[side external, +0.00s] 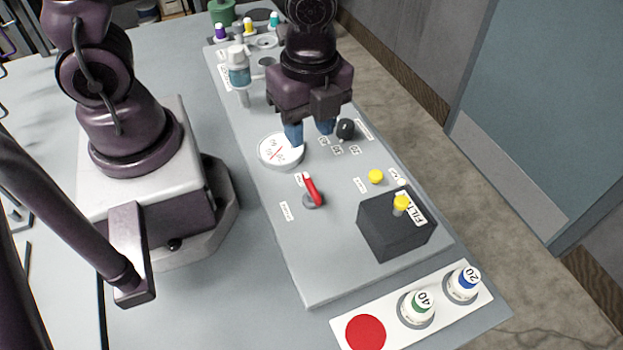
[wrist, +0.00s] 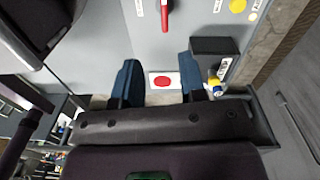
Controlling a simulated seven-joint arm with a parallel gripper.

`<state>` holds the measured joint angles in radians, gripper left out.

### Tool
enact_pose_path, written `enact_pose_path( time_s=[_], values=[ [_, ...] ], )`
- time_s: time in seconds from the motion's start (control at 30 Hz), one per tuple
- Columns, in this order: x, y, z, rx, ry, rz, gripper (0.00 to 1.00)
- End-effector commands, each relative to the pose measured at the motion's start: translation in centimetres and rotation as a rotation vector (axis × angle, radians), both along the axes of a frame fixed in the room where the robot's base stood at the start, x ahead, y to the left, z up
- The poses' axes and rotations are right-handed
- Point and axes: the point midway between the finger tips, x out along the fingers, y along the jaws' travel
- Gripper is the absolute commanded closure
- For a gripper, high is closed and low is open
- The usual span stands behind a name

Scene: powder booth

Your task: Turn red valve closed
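The red valve (side external: 312,187) is a red lever handle on a round grey base, on the grey panel. The lever points up and slightly left in the side view. It also shows at the top of the wrist view (wrist: 165,14). My gripper (side external: 309,134) has blue fingers pointing down. It is above the panel, beyond the valve in the side view, near the round gauge and the black knob. In the wrist view my gripper (wrist: 155,85) has its fingers wide apart with nothing between them. It does not touch the valve.
A round white gauge (side external: 281,151) and a black knob (side external: 345,128) flank the fingers. A black box (side external: 394,226) with a yellow top knob stands right of the valve. A white strip (side external: 448,284) holds a red disc and two bottles.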

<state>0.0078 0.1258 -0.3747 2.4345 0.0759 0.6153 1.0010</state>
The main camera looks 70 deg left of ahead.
Motion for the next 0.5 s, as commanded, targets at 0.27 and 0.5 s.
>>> enact_pose_path(
  time_s=[0.27, 0.5],
  values=[
    [0.4, -0.1, -0.7, -0.008, -0.020, -0.133, 0.62],
    [0.3, -0.1, -4.6, -0.008, -0.015, -0.132, 0.62]
  ],
)
